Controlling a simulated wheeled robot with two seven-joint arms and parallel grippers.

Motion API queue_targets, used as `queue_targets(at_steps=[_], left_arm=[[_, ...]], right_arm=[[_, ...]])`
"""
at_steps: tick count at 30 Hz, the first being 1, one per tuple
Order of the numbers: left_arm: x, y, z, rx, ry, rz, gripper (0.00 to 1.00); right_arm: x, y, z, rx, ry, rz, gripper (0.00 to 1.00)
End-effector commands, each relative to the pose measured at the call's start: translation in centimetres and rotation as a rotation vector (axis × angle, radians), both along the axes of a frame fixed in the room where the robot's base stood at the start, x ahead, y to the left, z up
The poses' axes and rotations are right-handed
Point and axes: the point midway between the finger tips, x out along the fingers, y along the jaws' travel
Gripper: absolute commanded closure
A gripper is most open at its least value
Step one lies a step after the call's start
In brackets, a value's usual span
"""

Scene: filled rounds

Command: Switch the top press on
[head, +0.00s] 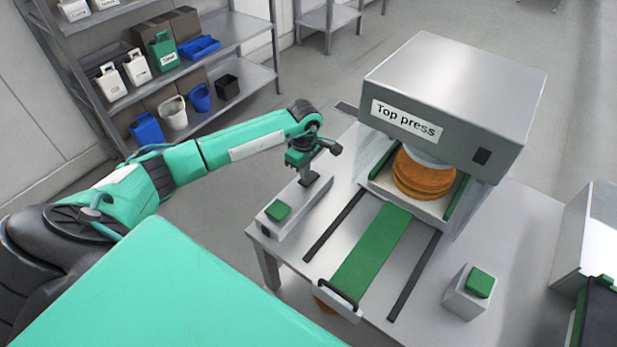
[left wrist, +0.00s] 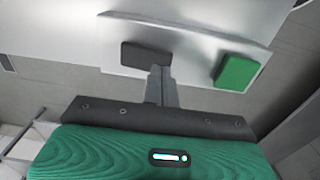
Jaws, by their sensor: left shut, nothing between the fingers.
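The top press (head: 455,85) is a grey metal machine with a "Top press" label and a small dark square (head: 481,156) on its front. A brown-orange round stack (head: 424,178) sits under its head. A long pale control box (head: 290,217) stands on the table's left side. It bears a green button (head: 278,210), also in the left wrist view (left wrist: 237,72), and a dark button (left wrist: 143,54). My left gripper (head: 309,181) is shut and empty, pointing down at the dark-button end. Its fingertips (left wrist: 160,72) overlap that button's edge in the picture; I cannot tell contact. My right gripper is out of view.
A green slide (head: 372,245) with a black handle runs between two dark rails in front of the press. A second box with a green button (head: 478,283) stands at the table's right. Shelves (head: 245,80) with containers stand back left.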

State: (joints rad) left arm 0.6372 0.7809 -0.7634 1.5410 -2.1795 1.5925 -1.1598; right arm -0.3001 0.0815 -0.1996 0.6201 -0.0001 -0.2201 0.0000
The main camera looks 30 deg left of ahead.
Motion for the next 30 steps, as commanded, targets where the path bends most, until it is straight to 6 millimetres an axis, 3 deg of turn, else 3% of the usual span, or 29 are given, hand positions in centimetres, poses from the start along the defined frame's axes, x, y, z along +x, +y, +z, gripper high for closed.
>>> queue_targets(at_steps=[30], left_arm=[[0.0,0.02,-0.89,0.0,0.0,0.0,1.0]], right_arm=[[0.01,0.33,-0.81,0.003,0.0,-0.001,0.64]])
